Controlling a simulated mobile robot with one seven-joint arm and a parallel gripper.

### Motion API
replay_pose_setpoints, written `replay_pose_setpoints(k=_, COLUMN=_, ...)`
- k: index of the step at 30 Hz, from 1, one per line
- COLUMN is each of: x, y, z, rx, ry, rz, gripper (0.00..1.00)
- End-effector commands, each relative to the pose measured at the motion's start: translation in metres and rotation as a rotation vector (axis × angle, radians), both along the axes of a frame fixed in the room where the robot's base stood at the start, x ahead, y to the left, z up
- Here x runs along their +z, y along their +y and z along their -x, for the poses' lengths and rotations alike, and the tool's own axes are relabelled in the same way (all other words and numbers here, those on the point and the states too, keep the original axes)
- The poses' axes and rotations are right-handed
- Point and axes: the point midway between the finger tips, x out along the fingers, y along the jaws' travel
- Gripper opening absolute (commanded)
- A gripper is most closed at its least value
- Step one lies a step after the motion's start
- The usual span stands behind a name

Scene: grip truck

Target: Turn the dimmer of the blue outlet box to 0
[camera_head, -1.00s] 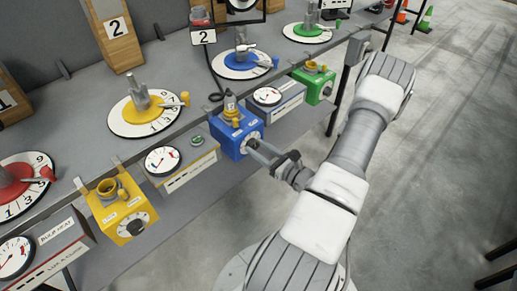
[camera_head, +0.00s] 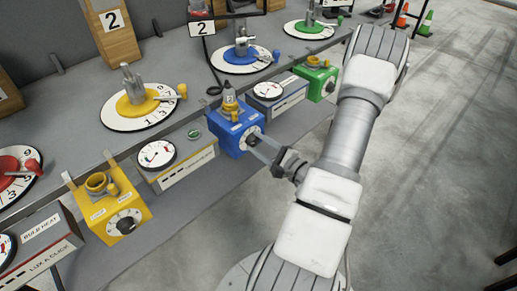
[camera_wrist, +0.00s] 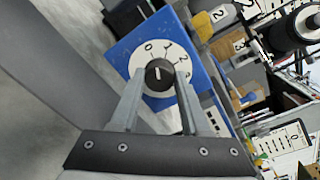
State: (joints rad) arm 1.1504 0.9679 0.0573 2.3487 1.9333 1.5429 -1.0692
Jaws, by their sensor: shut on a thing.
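The blue outlet box (camera_head: 228,127) sits on the lower shelf, with a white dial on its front face. It also shows in the wrist view (camera_wrist: 127,45), where the dial (camera_wrist: 138,64) bears a 0, a 1 and a 2. The black dimmer knob (camera_wrist: 159,76) is at the dial's centre. A short white mark shows on the knob; the exact number it faces is hard to tell. My gripper (camera_wrist: 160,92) is shut on the knob, one finger on each side. In the head view my gripper (camera_head: 257,143) reaches the dial from the right, and its fingers partly cover it.
A yellow outlet box (camera_head: 101,212) and a gauge box (camera_head: 180,170) stand to the left. Another gauge box (camera_head: 283,103) and a green outlet box (camera_head: 313,88) stand to the right. Numbered discs line the shelf above. The floor on the right is open.

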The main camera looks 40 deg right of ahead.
Motion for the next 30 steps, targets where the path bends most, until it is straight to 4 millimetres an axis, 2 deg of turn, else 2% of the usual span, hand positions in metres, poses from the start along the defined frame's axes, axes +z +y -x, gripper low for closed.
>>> replay_pose_setpoints(k=1, x=-0.0051, y=-0.0002, z=0.0005, rx=0.000, ry=0.000, rz=0.039, gripper=0.00)
replay_pose_setpoints(k=13, x=-0.0031, y=-0.0003, z=0.0009, rx=-0.003, ry=-0.016, rz=0.252, gripper=0.00)
replay_pose_setpoints(k=30, x=-0.0015, y=-0.0004, z=0.0012, rx=-0.003, ry=-0.017, rz=0.297, gripper=0.00)
